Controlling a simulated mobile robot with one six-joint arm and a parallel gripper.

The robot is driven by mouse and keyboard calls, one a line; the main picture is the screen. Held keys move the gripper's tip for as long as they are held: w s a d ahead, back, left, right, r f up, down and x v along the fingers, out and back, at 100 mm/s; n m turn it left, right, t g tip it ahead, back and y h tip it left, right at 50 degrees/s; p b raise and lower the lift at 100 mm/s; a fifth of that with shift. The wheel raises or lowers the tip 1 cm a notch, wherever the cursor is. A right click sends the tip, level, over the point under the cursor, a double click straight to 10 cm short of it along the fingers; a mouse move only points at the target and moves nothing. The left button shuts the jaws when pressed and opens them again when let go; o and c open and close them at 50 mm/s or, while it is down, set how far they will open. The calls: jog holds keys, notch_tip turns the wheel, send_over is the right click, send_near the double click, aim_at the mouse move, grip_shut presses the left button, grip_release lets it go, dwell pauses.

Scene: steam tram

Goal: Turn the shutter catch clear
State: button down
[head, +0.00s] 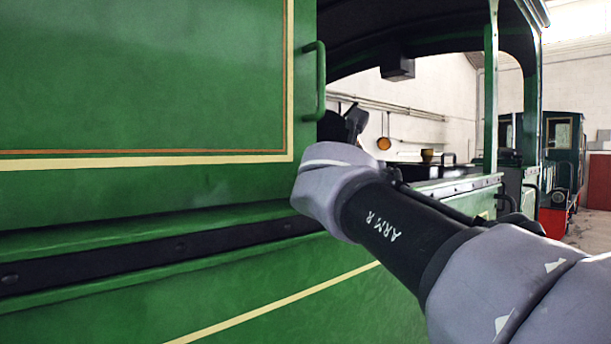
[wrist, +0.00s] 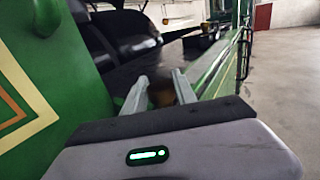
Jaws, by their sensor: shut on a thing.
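In the wrist view, the two pale fingers of my gripper (wrist: 160,92) reach forward along the green side of the tram, with a gap between them. A small blurred brown thing (wrist: 161,94) shows between the fingers, and my gripper is shut on it. I cannot tell from its shape whether it is the shutter catch. In the head view, my arm reaches across the green tram side (head: 150,80) to the cab opening. The fingers and what they hold are hidden there.
A green handrail (head: 319,82) stands upright at the panel edge; the wrist view shows a green part (wrist: 47,18) close on the left. Posts (head: 490,90) and the cab roof frame the opening. Open floor (wrist: 285,100) lies to the right.

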jog(key=shift+f, duration=0.15)
jog(key=c, duration=1.3)
grip_release()
